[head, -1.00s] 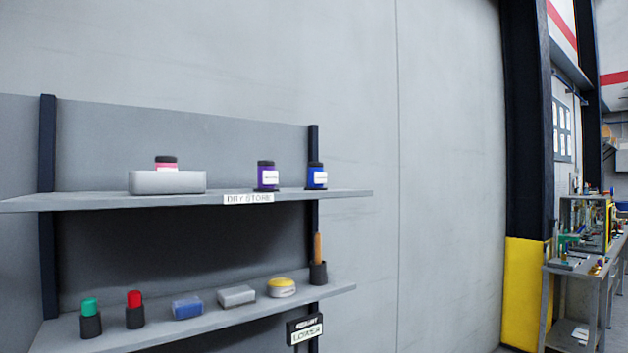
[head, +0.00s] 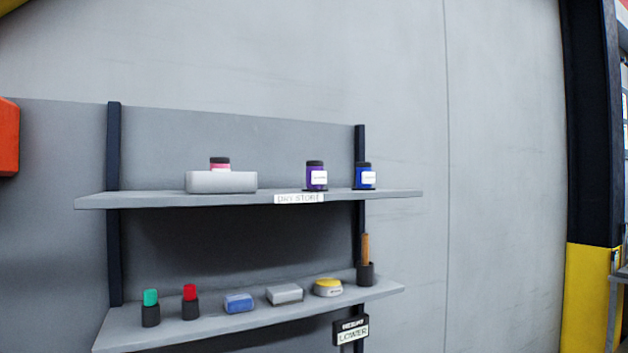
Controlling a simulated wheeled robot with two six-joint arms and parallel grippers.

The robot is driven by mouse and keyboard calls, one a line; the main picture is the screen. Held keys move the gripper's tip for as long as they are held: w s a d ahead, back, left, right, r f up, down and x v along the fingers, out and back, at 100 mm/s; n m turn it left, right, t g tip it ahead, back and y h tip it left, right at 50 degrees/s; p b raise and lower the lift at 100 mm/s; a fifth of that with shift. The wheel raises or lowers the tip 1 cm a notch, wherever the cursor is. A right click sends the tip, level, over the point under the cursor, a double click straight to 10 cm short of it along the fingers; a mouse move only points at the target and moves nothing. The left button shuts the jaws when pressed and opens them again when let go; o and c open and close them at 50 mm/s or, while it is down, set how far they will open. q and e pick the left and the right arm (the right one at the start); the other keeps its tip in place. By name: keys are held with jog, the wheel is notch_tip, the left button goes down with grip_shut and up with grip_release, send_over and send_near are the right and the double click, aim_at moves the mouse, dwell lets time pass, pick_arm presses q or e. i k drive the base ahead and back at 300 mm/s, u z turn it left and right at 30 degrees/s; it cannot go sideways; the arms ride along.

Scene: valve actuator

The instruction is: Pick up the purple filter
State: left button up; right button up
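The purple filter (head: 315,176) is a small upright cylinder with a dark cap and a white label. It stands on the upper shelf (head: 400,193), toward the right, above the "DRY STORE" label (head: 298,199). A similar blue canister (head: 364,176) stands a little to its right, apart from it. Neither of my grippers shows in the head view.
A grey box (head: 221,182) with a pink, dark-capped canister (head: 220,163) at it stands left on the upper shelf. The lower shelf (head: 240,328) holds several small items. An orange object (head: 8,137) is at the left edge. A yellow-based dark column (head: 590,290) stands right.

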aim_at(316, 178)
jog(key=z, duration=1.7)
jog(key=i, duration=0.8)
jog(key=u, duration=2.45)
